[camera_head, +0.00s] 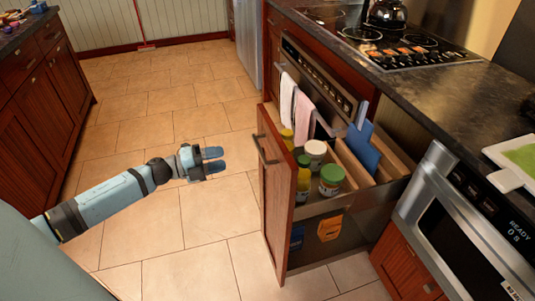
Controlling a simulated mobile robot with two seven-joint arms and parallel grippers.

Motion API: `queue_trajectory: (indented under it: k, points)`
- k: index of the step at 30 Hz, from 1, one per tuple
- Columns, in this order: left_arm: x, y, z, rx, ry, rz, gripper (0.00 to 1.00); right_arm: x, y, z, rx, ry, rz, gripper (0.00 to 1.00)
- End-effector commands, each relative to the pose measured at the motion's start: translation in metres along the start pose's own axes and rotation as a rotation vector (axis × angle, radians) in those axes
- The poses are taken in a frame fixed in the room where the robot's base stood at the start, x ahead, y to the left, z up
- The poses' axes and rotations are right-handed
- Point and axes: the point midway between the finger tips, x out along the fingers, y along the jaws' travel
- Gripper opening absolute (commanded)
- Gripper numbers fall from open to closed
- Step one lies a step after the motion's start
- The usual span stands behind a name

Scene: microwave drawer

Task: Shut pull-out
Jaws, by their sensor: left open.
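The pull-out (276,208) stands open from the cabinet run, with a wooden front facing left and a dark bar handle (262,150) on it. Its upper tier holds several jars and bottles, among them a green-lidded jar (331,180), and a blue board (363,149). Its lower tier holds an orange box (329,228) and a blue item. My left gripper (214,160) is open and empty, in front of the pull-out's face and left of the handle, apart from it. My right gripper is not in view.
A microwave (465,235) is built in right of the pull-out. An oven with hanging towels (304,115) is behind it, under a cooktop (385,38) with a kettle. Another cabinet (45,100) stands at left. Tiled floor between is clear.

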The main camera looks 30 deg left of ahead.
Motion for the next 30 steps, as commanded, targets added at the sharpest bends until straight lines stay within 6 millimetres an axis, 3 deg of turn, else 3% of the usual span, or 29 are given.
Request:
queue_trajectory:
  k: [16, 22, 30]
  points:
    - [0.105, -0.002, 0.0, -0.001, -0.001, -0.004, 0.45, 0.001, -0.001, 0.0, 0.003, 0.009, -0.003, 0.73]
    - [0.122, -0.001, 0.0, -0.003, -0.003, -0.002, 0.45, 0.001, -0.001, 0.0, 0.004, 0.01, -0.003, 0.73]
    - [0.125, -0.001, 0.0, -0.003, -0.002, -0.001, 0.45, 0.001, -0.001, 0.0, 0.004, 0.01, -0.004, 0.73]
